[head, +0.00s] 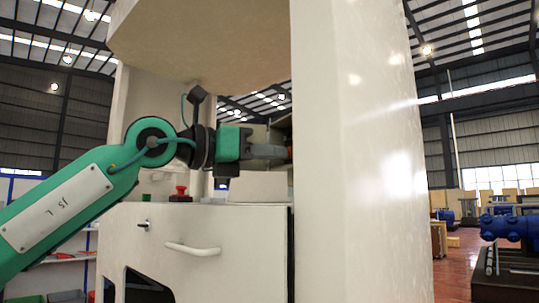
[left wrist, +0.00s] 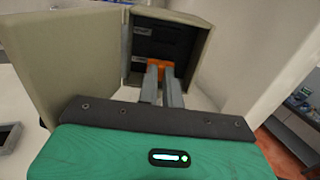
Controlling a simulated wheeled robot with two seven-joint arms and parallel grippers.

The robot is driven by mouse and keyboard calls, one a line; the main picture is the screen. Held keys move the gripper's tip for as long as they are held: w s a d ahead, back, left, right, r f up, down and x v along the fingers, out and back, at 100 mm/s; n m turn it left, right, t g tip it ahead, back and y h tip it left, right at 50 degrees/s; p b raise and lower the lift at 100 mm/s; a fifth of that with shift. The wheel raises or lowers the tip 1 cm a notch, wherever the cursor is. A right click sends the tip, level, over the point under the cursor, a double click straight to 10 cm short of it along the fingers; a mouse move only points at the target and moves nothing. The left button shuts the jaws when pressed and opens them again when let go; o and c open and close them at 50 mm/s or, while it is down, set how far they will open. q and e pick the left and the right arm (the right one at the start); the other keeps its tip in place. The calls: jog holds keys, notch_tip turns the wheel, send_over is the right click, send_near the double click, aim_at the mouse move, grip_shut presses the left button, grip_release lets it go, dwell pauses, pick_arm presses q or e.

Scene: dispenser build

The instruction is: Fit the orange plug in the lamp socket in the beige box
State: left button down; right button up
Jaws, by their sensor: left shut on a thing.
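The beige box (left wrist: 205,58) stands open in the left wrist view, with its door (left wrist: 70,55) swung out to the left. Its inside is dark, with small labelled fittings (left wrist: 146,32) on the back panel; I cannot tell which one is the lamp socket. My left gripper (left wrist: 161,78) is shut on the orange plug (left wrist: 157,64), its fingertips at the box opening. The plug is in front of the dark interior; whether it touches a socket is hidden. In the head view my left gripper (head: 280,153) reaches in from the left, partly behind a white column. My right gripper is not in view.
The white column (head: 360,150) blocks most of the box in the head view. A white cabinet (head: 190,265) with a handle stands below the gripper, with a red button (head: 181,191) on top. Blue machinery (head: 507,226) stands far to the right.

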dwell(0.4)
pick_arm(q)
jog(key=shift+w+d, duration=0.2)
jog(key=shift+d, duration=0.1)
dwell(0.5)
jog(key=c, duration=1)
grip_release()
jog(key=shift+a, duration=0.1)
jog(key=shift+b+v, duration=0.7)
jog(key=shift+v, duration=0.7)
jog(key=shift+b+v, duration=0.55)
jog(key=shift+v, duration=1)
